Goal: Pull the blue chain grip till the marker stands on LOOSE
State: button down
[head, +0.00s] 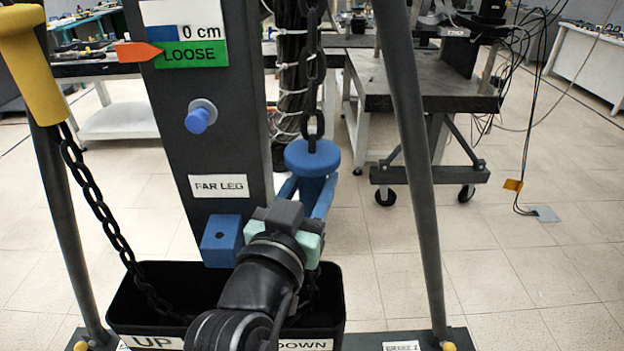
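The blue chain grip (312,157) hangs upright on a dark chain, right of the dark post. My gripper (305,196) reaches up from below, with its blue fingers on both sides of the grip just under its wide top. It looks shut on the grip; my wrist hides the grip's lower part. The orange marker (137,52) at the left of the scale plate points at the green LOOSE field (191,54). A "0 cm" field (196,32) is above it.
A yellow grip (32,75) hangs on another chain at the left. A black bin (165,283) labelled UP and DOWN stands below. Slanted grey legs (412,160) flank the post. A blue block (220,241) and a blue knob (198,119) are near the post. Open floor lies right.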

jog(key=shift+f, duration=0.35)
jog(key=shift+c, duration=2)
grip_release()
jog(key=shift+w, duration=0.1)
jog(key=shift+r, duration=0.1)
jog(key=v, duration=1.3)
jog(key=shift+b, duration=0.45)
jog(key=shift+r, duration=0.15)
jog(key=w+d+r+n+t+y+p, duration=0.1)
jog(key=w+r+t+p, duration=0.15)
jog(key=r, duration=0.85)
jog(key=w+r+t+y+p, duration=0.1)
jog(key=r+t+y+p, duration=0.15)
jog(key=r, duration=0.95)
jog(key=s+d+r+n+t+y+p, duration=0.1)
jog(key=s+r+t, duration=0.1)
jog(key=r, duration=0.5)
jog(key=s+d+r+n+t+y+p, duration=0.1)
jog(key=s+r+t, duration=0.2)
jog(key=r, duration=0.4)
jog(key=shift+s+d+r+n, duration=0.2)
jog(key=shift+r+n, duration=0.1)
jog(key=shift+r, duration=0.1)
